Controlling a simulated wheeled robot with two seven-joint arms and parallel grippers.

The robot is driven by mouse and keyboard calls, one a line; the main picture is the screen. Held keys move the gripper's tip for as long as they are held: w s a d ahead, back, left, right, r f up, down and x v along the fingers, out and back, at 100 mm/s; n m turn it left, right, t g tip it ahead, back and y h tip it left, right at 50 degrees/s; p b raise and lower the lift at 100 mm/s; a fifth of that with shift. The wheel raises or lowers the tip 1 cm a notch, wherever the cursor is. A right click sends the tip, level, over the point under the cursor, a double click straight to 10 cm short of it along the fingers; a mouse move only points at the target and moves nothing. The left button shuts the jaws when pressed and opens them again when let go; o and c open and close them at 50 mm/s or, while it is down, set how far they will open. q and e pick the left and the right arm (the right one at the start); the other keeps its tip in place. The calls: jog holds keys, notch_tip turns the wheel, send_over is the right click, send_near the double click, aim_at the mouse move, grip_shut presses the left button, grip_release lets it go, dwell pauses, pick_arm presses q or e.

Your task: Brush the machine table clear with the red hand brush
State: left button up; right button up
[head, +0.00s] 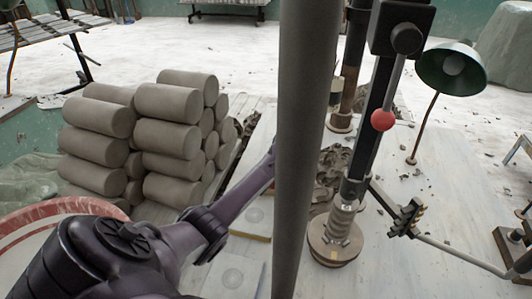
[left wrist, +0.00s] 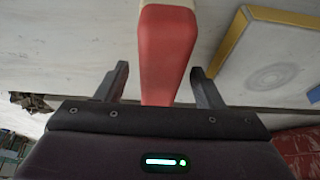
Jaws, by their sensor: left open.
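The red hand brush (left wrist: 168,55) shows in the left wrist view as a red, tapering handle with a cream part at the top edge; its bristles are not visible. My left gripper (left wrist: 160,70) is open, with one finger on each side of the handle and gaps between. In the head view my left arm reaches in from the left, and its gripper is hidden behind a grey column (head: 303,150). Dark clay trimmings (head: 332,168) lie heaped on the pale machine table (head: 385,255), with crumbs to the right. My right gripper is not in view.
Grey clay cylinders (head: 172,138) are stacked at left. A machine with a red-knobbed lever (head: 383,119) and a green lamp (head: 450,68) stand at right. A pale square slab (head: 238,277) with a ring mark lies by my arm; another yellow-edged slab shows in the left wrist view (left wrist: 270,45).

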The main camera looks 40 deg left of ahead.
pick_arm(q)
jog(key=c, duration=1.1)
